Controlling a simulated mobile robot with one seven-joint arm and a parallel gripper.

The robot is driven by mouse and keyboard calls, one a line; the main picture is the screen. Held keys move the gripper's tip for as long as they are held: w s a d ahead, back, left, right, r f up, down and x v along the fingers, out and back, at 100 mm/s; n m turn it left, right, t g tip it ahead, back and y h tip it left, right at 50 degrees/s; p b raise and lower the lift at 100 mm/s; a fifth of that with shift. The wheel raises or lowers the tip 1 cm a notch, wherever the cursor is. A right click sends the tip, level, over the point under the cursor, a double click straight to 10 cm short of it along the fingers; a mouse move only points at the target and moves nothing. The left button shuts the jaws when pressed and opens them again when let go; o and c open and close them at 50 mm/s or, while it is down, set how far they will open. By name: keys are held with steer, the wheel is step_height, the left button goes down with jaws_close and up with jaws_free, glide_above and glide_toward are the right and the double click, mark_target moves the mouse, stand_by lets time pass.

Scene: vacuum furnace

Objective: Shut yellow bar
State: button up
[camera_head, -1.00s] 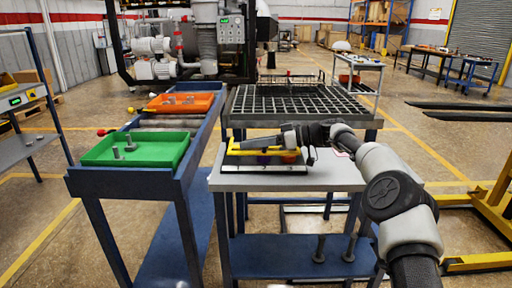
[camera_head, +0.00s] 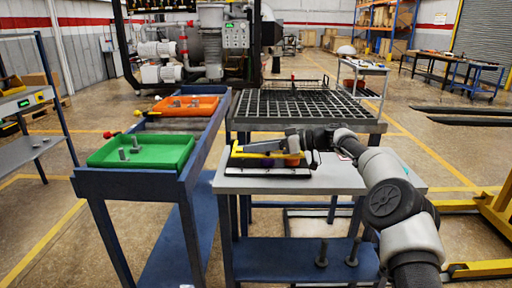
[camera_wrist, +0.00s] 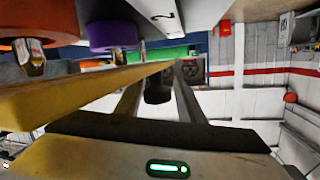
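The yellow bar (camera_head: 262,146) belongs to a low, dark-based fixture (camera_head: 270,172) on the near grey table. Purple and orange parts sit by the bar; in the wrist view the purple part (camera_wrist: 112,35) and the orange part (camera_wrist: 40,18) show at upper left. The bar (camera_wrist: 75,90) also runs large and slanted across the left of that view, close to my fingers. My gripper (camera_head: 296,146) is at the bar's right end in the head view. Whether it touches or grips the bar is unclear, as is its finger opening.
A green tray (camera_head: 165,165) and an orange tray (camera_head: 212,112) hold grey parts on the blue rack at left. A dark grid-topped table (camera_head: 300,108) stands behind the fixture. The grey tabletop (camera_head: 335,180) is bare at front right.

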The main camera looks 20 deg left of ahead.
steer(key=s+p+v, duration=0.1)
steer(key=p+v, duration=0.2)
steer(key=v, duration=1.4)
steer(key=shift+w+d, duration=0.2)
steer(key=shift+w, duration=0.3)
steer(key=shift+a, duration=0.1)
steer(key=s+a+r+m+h, duration=0.2)
steer(key=s+h, duration=0.2)
steer(key=s, duration=0.3)
steer(key=s+a+r+m+h, duration=0.1)
steer(key=s+r+h, duration=0.15)
steer(key=s, duration=0.35)
steer(key=s+d+f+m+t+h, duration=0.2)
steer(key=s+d+m+t+h, duration=0.3)
steer(key=s+d, duration=0.8)
steer(key=s+d+f+m+t+h, duration=0.15)
steer(key=s+d+m+h, duration=0.25)
steer(key=s+d+m, duration=0.9)
steer(key=s+a+r+n+p, duration=0.1)
steer(key=s+r+n+p, duration=0.1)
steer(key=r+p, duration=0.9)
steer(key=s+a+r+n+p, duration=0.1)
steer(key=a+r+n+p, duration=0.1)
steer(key=r+p, duration=1)
steer(key=shift+s+r+n+p, duration=0.3)
steer(key=shift+s+n+p, duration=0.15)
steer(key=shift+n, duration=0.15)
